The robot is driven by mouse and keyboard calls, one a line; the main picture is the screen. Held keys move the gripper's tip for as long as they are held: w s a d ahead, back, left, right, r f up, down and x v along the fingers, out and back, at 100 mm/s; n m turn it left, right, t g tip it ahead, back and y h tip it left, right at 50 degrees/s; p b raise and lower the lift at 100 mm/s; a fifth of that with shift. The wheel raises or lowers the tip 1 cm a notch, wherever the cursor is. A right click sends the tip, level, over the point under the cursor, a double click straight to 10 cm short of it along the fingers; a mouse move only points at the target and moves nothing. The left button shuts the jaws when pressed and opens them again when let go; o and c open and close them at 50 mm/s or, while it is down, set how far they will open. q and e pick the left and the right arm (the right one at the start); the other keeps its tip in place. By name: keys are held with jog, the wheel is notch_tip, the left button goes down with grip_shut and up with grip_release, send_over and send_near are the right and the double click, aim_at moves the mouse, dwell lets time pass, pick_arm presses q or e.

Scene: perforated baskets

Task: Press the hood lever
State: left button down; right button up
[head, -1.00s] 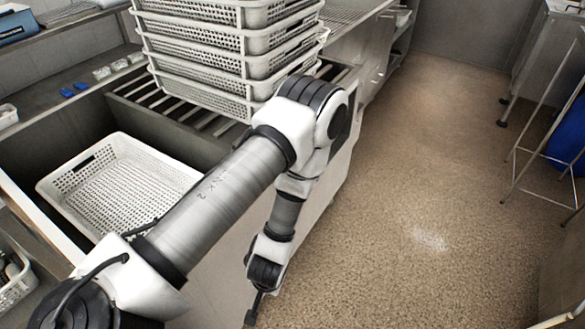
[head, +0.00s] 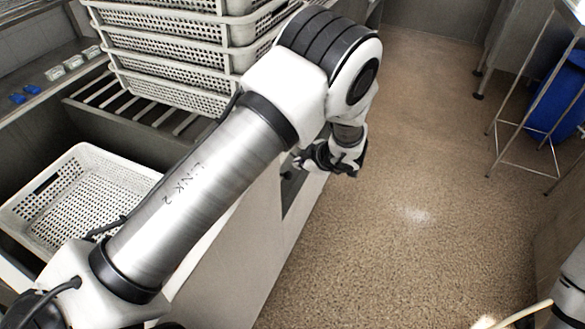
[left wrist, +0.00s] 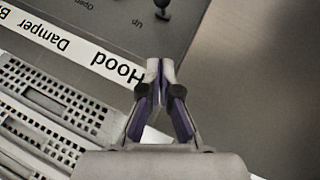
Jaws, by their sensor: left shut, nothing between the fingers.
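In the left wrist view, a dark grey panel (left wrist: 190,28) carries a white label strip (left wrist: 75,45) whose upside-down words include "Hood" and "Damper". A small black lever with a rounded knob (left wrist: 162,6) stands at the top edge, near the word "up", and is partly cut off. My left gripper (left wrist: 160,68) is shut and empty, its fingertips near the "Hood" end of the label. The lever lies beyond the fingertips, apart from them in the picture. In the head view my left arm reaches past the counter, with its wrist beside the cabinet front; the lever cannot be made out there.
Stacked white perforated baskets (head: 165,65) stand on a slatted rack beside my arm. Another white basket (head: 85,160) sits in the sink at left. A perforated basket surface (left wrist: 45,110) lies below the label in the wrist view. Open floor (head: 430,180) is at right.

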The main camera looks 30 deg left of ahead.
pick_arm(q)
jog(key=w+d+f+x, duration=0.1)
jog(key=d+x, duration=0.1)
jog(key=x, duration=1)
jog(key=shift+f, duration=0.45)
jog(key=shift+a, duration=0.1)
